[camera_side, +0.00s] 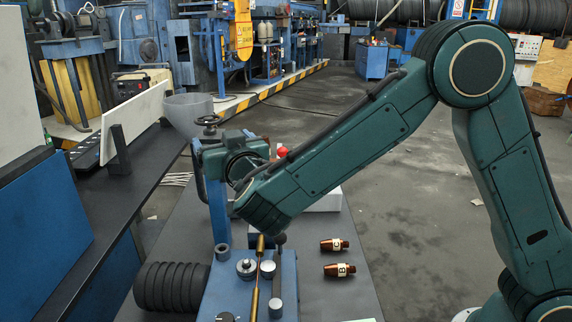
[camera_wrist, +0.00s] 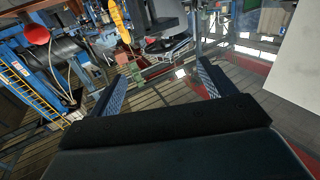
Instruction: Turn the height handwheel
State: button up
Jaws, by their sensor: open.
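A small dark handwheel (camera_side: 208,119) sits on top of the blue upright of the machine (camera_side: 213,195), left of my wrist in the side view. A dark round part (camera_wrist: 166,46) shows ahead of my fingers in the wrist view; I cannot tell whether it is the same handwheel. My gripper (camera_wrist: 162,72) is open, with its two blue fingers wide apart and nothing between them. In the side view my wrist is close beside the upright, slightly below the handwheel, and the fingers cannot be made out. I see no contact with the handwheel.
The blue machine base (camera_side: 240,290) carries knobs and a brass rod (camera_side: 257,280). Two copper fittings (camera_side: 335,245) (camera_side: 340,270) lie on the grey table to its right. A black coil (camera_side: 168,287) is at its left. A grey funnel (camera_side: 188,112) stands behind the handwheel.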

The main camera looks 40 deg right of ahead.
aim_at(208, 122)
jog(key=shift+d, duration=0.1)
jog(key=shift+x, duration=6.8)
jog(key=c, duration=0.9)
